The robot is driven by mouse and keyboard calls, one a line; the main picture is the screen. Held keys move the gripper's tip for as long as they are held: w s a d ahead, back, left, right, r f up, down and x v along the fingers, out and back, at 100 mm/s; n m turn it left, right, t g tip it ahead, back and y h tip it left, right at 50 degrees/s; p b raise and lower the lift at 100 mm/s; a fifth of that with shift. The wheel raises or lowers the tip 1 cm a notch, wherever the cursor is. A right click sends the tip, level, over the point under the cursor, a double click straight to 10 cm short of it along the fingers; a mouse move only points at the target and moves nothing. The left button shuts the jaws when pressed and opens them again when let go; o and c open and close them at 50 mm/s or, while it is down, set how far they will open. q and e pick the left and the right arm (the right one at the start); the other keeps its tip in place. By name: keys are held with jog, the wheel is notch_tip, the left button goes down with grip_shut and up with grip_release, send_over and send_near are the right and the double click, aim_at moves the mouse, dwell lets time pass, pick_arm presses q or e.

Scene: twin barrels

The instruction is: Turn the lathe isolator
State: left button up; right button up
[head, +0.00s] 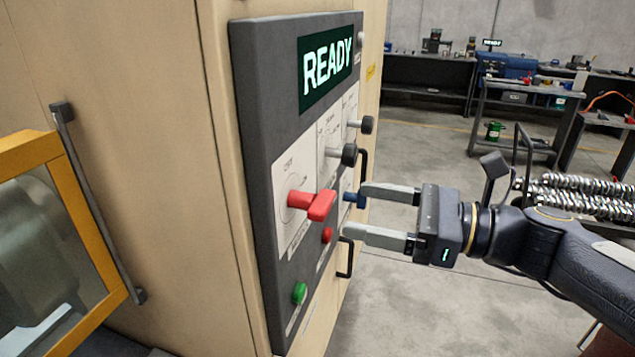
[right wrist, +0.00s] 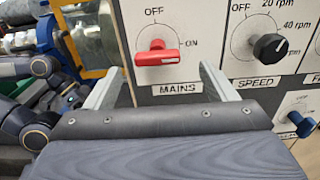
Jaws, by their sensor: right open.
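The lathe isolator is a red handle (head: 318,206) on a stem, on a white plate of the dark control panel. In the right wrist view the handle (right wrist: 157,55) lies about level above the word MAINS, with OFF above it and ON at its right. My right gripper (head: 352,211) is open and empty, its fingers level and pointing at the panel. It is to the right of the handle in the head view, apart from it. In the right wrist view the handle shows between and beyond the two fingertips (right wrist: 160,74). My left gripper is not in view.
Two black knobs (head: 350,155), a blue knob (head: 350,198), a red button (head: 327,235) and a green button (head: 300,292) share the panel. A screen (head: 326,66) reads READY. An orange-framed window (head: 50,240) stands at left.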

aim_at(331, 205)
jog(key=p+x, duration=0.1)
jog(key=x, duration=0.6)
jog(key=shift+s, duration=0.2)
jog(key=shift+c, duration=0.2)
jog(key=shift+f, duration=0.1)
jog(key=c, duration=0.9)
